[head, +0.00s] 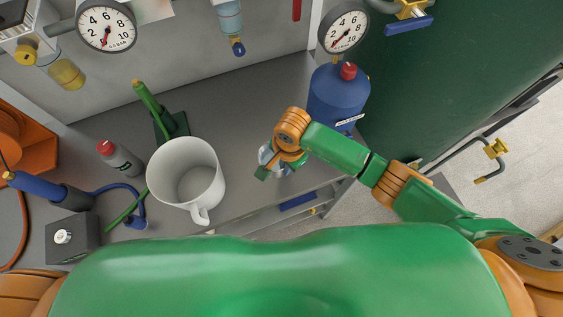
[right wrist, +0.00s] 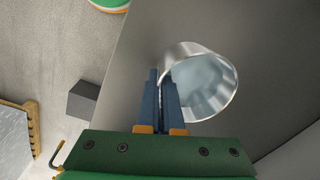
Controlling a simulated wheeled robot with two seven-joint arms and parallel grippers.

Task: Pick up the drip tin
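The drip tin (right wrist: 222,80) is a small shiny metal cup, seen in the right wrist view with its open mouth toward the camera. My right gripper (right wrist: 161,75) has its two blue fingers close together at the tin's left rim, with the tin's wall between them. In the head view, the tin (head: 265,155) is mostly hidden by my right gripper (head: 268,168), at the right part of the grey bench. I cannot tell whether the tin touches the bench. My left gripper is not in view.
A large white mug (head: 170,170) stands left of the tin on the bench (head: 235,115). A blue canister (head: 335,95) with a red cap stands behind my right arm. A grey bottle (head: 122,158) with a red cap and a dark box (head: 72,240) are at the left.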

